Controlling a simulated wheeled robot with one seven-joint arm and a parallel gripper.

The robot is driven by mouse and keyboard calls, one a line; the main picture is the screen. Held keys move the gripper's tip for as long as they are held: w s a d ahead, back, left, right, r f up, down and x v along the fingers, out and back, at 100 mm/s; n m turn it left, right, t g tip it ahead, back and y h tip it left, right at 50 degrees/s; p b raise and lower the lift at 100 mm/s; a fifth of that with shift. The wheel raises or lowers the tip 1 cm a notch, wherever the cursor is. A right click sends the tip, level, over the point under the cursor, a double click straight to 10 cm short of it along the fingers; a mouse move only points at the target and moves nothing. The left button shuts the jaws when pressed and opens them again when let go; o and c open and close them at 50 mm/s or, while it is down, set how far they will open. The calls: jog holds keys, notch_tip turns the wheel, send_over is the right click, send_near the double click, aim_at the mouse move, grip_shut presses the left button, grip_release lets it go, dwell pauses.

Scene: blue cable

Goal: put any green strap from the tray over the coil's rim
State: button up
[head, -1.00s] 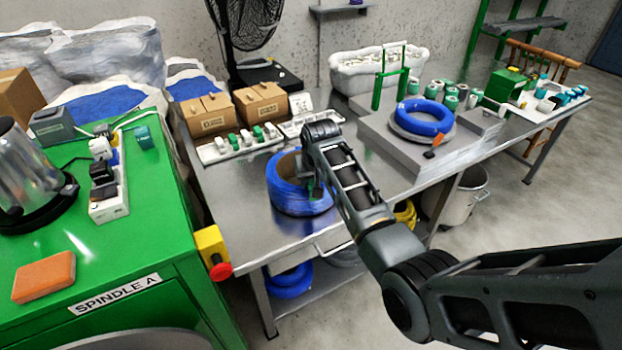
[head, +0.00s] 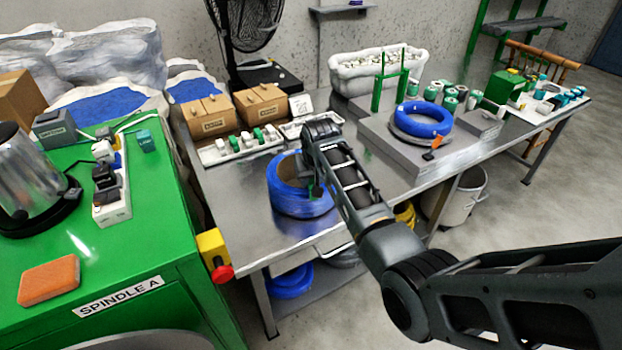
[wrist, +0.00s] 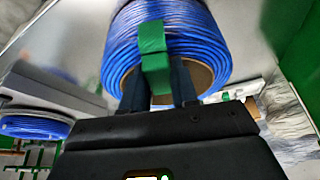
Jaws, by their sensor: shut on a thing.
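The blue cable coil (head: 297,203) stands on the steel bench, and it fills the top of the wrist view (wrist: 205,45). My gripper (wrist: 158,82) is shut on a green strap (wrist: 151,38). The strap lies across the coil's windings in the wrist view, with its lower end between my fingers at the brown core's opening. I cannot tell whether it wraps around the rim. In the head view my arm partly hides the coil's right side. The white tray (head: 208,158) behind the coil holds green and white straps.
Two cardboard boxes (head: 262,105) stand behind the tray. A grey platform (head: 400,158) with another blue coil (head: 424,117) is to the right. A green cabinet (head: 150,235) with a red stop button (head: 222,272) is to the left. Bare bench lies in front of the platform.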

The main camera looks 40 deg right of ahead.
jog(key=shift+r, duration=0.6)
jog(key=shift+f, duration=0.6)
jog(key=shift+f+b, duration=0.3)
jog(key=shift+b, duration=0.1)
jog(key=shift+f, duration=0.35)
dwell(0.4)
jog(key=shift+r, duration=0.3)
jog(key=shift+r+p, duration=0.3)
jog(key=shift+p, duration=0.15)
jog(key=shift+f, duration=0.35)
dwell(1.3)
